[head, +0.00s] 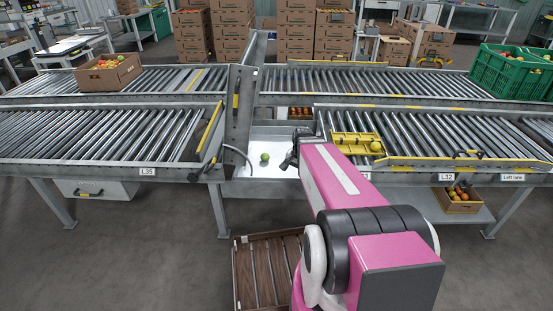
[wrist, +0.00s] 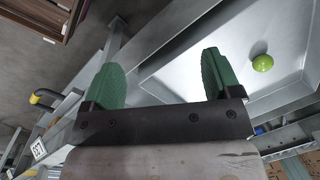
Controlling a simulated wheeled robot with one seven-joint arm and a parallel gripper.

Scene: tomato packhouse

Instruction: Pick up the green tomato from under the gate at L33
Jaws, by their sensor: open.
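In the head view, the green tomato (head: 264,157) lies on a white tray (head: 254,169) in the gap between the two roller conveyor sections. A grey upright gate (head: 238,108) stands just left of and above that gap. In the wrist view, the tomato (wrist: 262,63) shows at upper right on the white tray (wrist: 190,65), apart from the fingers. My gripper (wrist: 160,82) has its two green fingers spread wide with nothing between them. In the head view, my gripper (head: 291,157) is mostly hidden by my pink arm, to the right of the tomato.
A yellow tray (head: 345,142) with a fruit in it sits on the rollers right of my arm. A yellow-edged bar (head: 455,162) borders the right conveyor. A slatted wooden tray (head: 265,265) lies below.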

